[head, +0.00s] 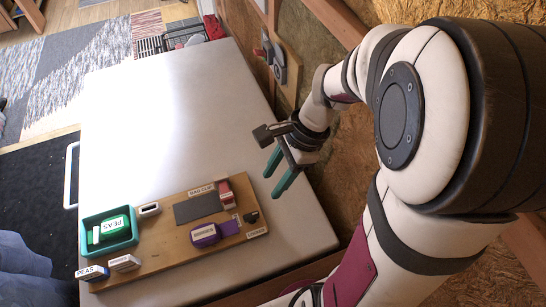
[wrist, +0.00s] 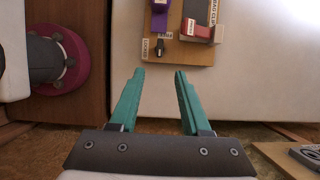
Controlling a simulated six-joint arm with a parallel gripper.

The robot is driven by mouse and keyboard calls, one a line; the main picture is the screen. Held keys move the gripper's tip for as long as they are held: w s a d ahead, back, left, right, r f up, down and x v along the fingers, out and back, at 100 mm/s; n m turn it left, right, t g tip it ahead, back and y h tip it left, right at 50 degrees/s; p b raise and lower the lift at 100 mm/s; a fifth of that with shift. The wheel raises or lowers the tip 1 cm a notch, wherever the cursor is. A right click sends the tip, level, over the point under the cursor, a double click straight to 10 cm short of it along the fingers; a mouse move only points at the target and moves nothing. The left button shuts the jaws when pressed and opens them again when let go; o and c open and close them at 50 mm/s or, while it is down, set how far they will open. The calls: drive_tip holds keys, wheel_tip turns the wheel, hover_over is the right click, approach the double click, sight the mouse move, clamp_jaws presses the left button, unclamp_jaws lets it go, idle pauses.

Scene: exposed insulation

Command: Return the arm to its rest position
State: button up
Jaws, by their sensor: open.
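My arm is folded at the right of the head view. My gripper (head: 278,182) hangs near the right edge of the white table, to the right of the wooden board. Its teal fingers are apart with nothing between them. The wrist view also shows my open gripper (wrist: 157,72), with the board's near edge and the table's edge beyond the fingertips.
The white table (head: 170,110) holds a wooden board (head: 170,255) with a purple item (head: 205,235), a red item (head: 226,192) and a grey pad (head: 198,207). A chipboard wall (head: 345,135) stands close by the arm.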

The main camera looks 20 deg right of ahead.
drive_tip(key=shift+v, duration=0.85)
drive_tip(key=s+a+r+n+h, duration=0.1)
drive_tip(key=s+a+n, duration=0.2)
drive_tip(key=s+n, duration=0.3)
drive_tip(key=s+a+r+n+h, duration=0.1)
drive_tip(key=s+a+r+n, duration=0.1)
drive_tip(key=s+n, duration=0.4)
drive_tip(key=shift+s+a+r+n+h, duration=0.3)
drive_tip(key=shift+s+a, duration=0.2)
drive_tip(key=shift+a, duration=0.05)
